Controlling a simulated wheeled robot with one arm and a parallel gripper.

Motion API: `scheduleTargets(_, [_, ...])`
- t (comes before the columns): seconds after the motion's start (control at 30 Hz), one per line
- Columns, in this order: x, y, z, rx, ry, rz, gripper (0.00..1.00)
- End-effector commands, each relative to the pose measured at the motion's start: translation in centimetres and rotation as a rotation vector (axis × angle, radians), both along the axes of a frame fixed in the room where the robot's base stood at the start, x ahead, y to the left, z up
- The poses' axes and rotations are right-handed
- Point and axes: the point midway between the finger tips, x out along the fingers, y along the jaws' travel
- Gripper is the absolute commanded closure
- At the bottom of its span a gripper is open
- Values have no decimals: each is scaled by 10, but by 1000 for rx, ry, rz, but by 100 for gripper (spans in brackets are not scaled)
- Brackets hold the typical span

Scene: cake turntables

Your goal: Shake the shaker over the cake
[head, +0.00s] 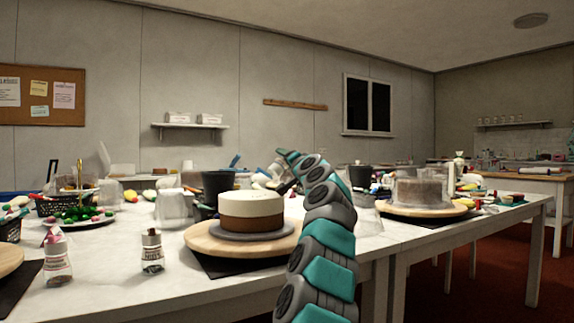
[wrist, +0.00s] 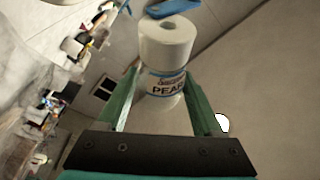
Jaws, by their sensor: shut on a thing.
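The nearest cake (head: 251,207) has a white top and a brown lower band. It stands on a grey board on a round wooden turntable (head: 205,241). In the wrist view, a white shaker (wrist: 166,42) with a blue-edged label reading "PEAR…" sits between the green fingers of my gripper (wrist: 164,84). My gripper is shut on it. In the head view my teal and grey arm rises in front of the cake's right side. Its end is near the cake's back right, small and cluttered there, so the shaker's tilt and exact place over the cake are unclear.
A second greyish cake (head: 421,193) stands on a turntable at right. Black tubs (head: 218,184) and clutter crowd behind the nearest cake.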

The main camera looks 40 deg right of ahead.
Motion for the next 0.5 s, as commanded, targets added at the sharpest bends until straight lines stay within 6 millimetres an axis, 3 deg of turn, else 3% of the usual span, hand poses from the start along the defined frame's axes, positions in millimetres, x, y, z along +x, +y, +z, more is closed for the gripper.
scheduleTargets(0.5, [-1, -6, 10, -7, -4, -1, 100])
